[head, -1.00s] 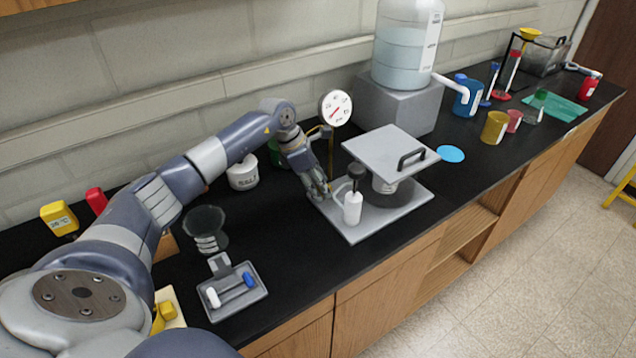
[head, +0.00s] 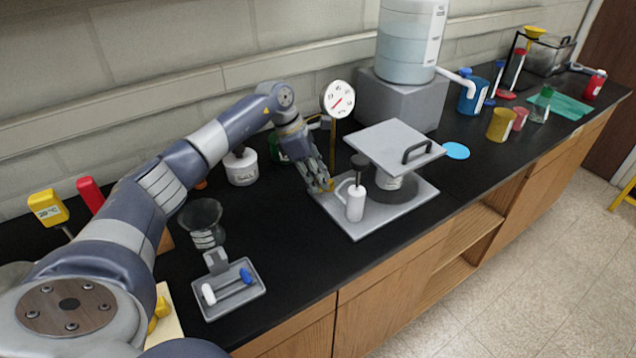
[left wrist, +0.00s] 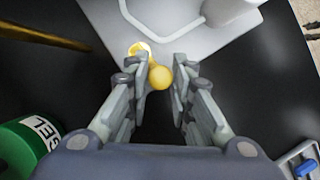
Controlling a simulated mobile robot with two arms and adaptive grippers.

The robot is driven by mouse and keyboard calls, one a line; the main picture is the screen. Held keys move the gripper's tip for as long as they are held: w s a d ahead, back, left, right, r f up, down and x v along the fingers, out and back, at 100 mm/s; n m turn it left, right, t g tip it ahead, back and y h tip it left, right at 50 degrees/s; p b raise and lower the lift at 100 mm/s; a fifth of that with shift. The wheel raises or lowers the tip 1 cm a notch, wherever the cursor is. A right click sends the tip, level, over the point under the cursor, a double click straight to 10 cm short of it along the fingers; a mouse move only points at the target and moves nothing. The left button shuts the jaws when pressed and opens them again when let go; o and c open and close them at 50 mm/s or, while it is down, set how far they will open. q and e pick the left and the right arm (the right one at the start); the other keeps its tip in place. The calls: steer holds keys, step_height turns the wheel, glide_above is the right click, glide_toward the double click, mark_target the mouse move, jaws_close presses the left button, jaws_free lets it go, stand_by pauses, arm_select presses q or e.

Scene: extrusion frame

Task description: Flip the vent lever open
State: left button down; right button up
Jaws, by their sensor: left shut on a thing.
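The vent lever looks to be the small yellow piece with a round knob (left wrist: 160,77) at the edge of the grey base plate (left wrist: 185,38). In the left wrist view the knob sits between my left gripper's fingers (left wrist: 163,72), which are shut on it. A ring-like yellow end with a pale centre lies just beyond the knob. The fingers hide most of the lever there. My right gripper is out of view.
A dial gauge (head: 338,98) on a brass post stands behind. A green container (left wrist: 28,145) is nearby. Bare black bench lies in front.

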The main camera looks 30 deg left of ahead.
arm_select(q)
steer(key=shift+w+r, duration=0.1)
steer(key=shift+r, duration=0.05)
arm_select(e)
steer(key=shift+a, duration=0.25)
arm_select(q)
steer(key=c, duration=1.5)
jaws_free()
steer(key=shift+o, duration=0.4)
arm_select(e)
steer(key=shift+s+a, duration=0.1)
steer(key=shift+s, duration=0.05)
arm_select(q)
steer(key=shift+a+r, duration=0.15)
steer(key=shift+r, duration=0.05)
steer(key=v, duration=1.1)
steer(key=shift+s+r, duration=0.25)
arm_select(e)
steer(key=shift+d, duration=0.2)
arm_select(q)
steer(key=shift+f, duration=0.15)
